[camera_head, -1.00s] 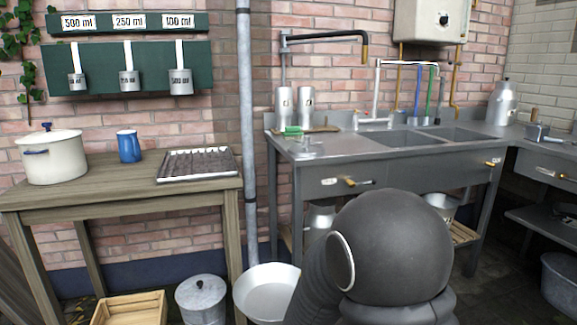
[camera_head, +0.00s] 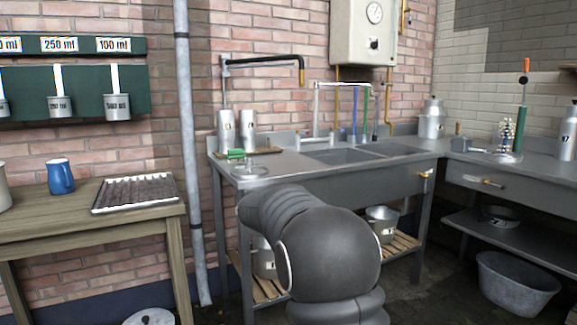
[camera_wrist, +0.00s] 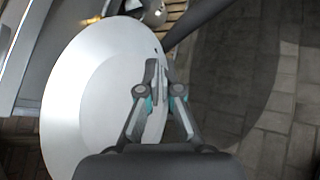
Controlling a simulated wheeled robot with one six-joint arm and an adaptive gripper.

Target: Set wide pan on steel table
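The wide pan (camera_wrist: 75,95) is a broad, pale, shallow metal pan that fills the left-middle of the wrist view. My gripper (camera_wrist: 160,68) has its fingers close together on the pan's right rim, holding it above the paved floor. In the head view the pan and gripper are hidden behind my dark arm. A steel table with sinks (camera_head: 405,173) stands against the brick wall in the middle. A second steel counter (camera_head: 540,185) joins it at the right. I cannot tell which of these is the named steel table.
Two metal cans and a green item (camera_head: 236,154) stand at the sink table's left end. A wooden table (camera_head: 90,230) with a blue mug (camera_head: 60,176) and ridged tray (camera_head: 135,193) is at left. A vertical pipe (camera_head: 188,150) stands between. A tub (camera_head: 515,285) sits low right.

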